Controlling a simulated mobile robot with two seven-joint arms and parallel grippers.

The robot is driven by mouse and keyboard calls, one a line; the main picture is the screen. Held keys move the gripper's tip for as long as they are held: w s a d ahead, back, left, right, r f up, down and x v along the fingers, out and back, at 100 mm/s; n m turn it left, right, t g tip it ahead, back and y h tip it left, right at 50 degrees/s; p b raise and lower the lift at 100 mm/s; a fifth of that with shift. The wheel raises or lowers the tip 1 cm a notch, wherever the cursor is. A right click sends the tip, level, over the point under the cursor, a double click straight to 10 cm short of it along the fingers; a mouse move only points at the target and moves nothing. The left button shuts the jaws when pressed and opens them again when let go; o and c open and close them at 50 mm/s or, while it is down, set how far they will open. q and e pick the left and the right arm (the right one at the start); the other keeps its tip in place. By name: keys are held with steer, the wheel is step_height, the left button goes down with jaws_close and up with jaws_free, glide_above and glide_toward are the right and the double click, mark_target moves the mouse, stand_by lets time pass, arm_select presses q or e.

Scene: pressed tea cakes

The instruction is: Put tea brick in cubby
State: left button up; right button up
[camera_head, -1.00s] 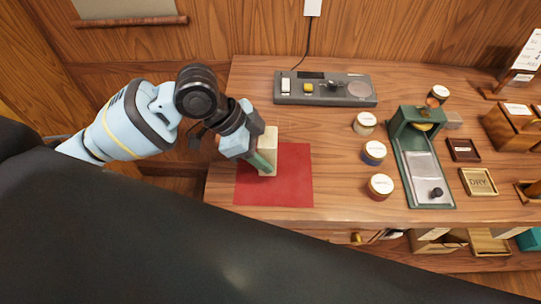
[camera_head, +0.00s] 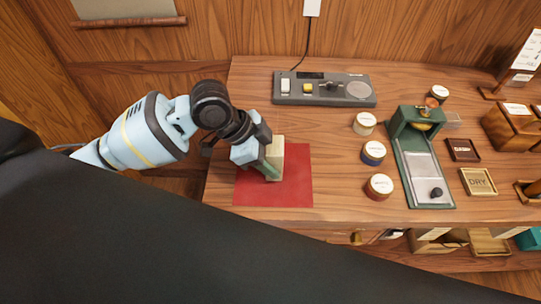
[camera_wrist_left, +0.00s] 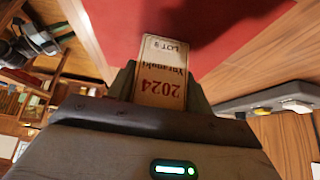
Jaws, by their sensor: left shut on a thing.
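The tea brick (camera_head: 278,153) is a pale cream block at the red mat (camera_head: 296,185) on the wooden table. My left gripper (camera_head: 268,166) is shut on it. In the left wrist view the brick (camera_wrist_left: 162,75) sits between the two fingers and shows a label with "LOT" and "2024" in red. The red mat (camera_wrist_left: 140,20) lies beyond it there. Whether the brick touches the mat is hard to tell. The cubby openings under the table (camera_head: 432,240) show only in part at the lower right. My right gripper is not in view.
A grey control panel (camera_head: 322,90) stands at the back. Several round tins, such as the red one (camera_head: 379,186), and a green press-like tray (camera_head: 424,165) stand right of the mat. Small DASH (camera_head: 463,150) and DRY (camera_head: 478,182) trays lie farther right.

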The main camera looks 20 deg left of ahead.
arm_select(q)
steer(key=shift+f, duration=0.15)
steer(key=o, duration=1)
steer(key=shift+o, duration=0.2)
steer(key=v, duration=1.1)
steer(key=shift+r+p, duration=0.3)
steer(key=shift+r, duration=0.1)
steer(key=shift+s+a+r, duration=0.15)
steer(key=shift+a+r, duration=0.1)
steer(key=shift+c, duration=0.4)
